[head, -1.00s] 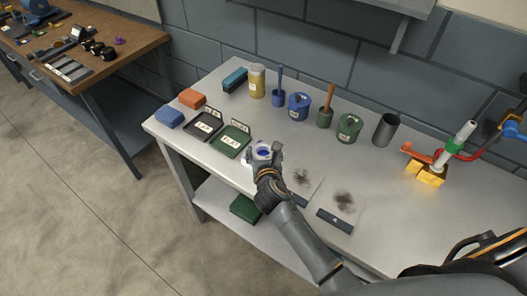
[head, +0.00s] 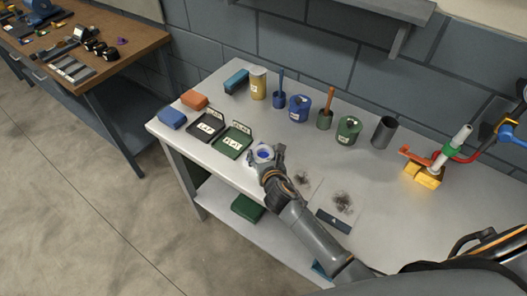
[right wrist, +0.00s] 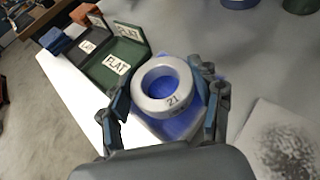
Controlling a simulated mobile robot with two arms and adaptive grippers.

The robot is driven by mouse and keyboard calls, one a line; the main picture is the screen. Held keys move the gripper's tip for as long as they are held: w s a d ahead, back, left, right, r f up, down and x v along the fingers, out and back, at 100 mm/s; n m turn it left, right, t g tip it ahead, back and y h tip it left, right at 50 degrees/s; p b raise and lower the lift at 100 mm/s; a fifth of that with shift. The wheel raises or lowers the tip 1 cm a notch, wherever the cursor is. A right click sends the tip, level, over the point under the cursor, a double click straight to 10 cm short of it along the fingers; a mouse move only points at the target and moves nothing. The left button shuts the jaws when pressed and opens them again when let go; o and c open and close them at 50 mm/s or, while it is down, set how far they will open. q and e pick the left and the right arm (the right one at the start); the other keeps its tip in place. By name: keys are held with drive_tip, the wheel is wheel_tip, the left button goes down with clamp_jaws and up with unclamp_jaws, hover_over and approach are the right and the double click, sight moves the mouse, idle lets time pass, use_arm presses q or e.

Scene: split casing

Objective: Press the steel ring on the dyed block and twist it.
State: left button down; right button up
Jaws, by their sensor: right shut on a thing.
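The steel ring (right wrist: 160,105) is a pale grey, thick ring with the number 21 on its face. My right gripper (right wrist: 165,98) is shut on it, with one finger on each side. The dyed block (right wrist: 186,127) shows as blue under and beside the ring, and blue fills the ring's hole. The ring appears to lie flat on the blue; the contact itself is hidden. In the head view the ring (head: 264,150) is near the bench's front edge, with my right gripper (head: 268,160) at it. My left gripper is not in view.
Pots and brushes line the back. A yellow-based fixture (head: 422,176) stands further right.

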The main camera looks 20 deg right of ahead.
drive_tip(key=shift+s+d+f+n+y+p, duration=0.15)
drive_tip(key=shift+f+n+y+p, duration=0.1)
drive_tip(key=shift+n+y+p, duration=0.5)
drive_tip(key=shift+f+h, duration=0.1)
drive_tip(key=shift+h, duration=0.15)
drive_tip(key=shift+m+h, duration=0.3)
drive_tip(key=shift+m, duration=0.15)
drive_tip(key=shift+m+h+b, duration=0.8)
drive_tip(key=shift+h+b, duration=0.2)
drive_tip(key=shift+b, duration=0.05)
drive_tip(key=shift+g, duration=0.3)
drive_tip(key=shift+m+g+h+b, duration=0.3)
drive_tip(key=shift+m+h+b, duration=0.6)
drive_tip(key=shift+m+h, duration=0.2)
drive_tip(key=shift+r+m+h, duration=0.25)
drive_tip(key=shift+m+h, duration=0.05)
drive_tip(key=shift+r, duration=0.1)
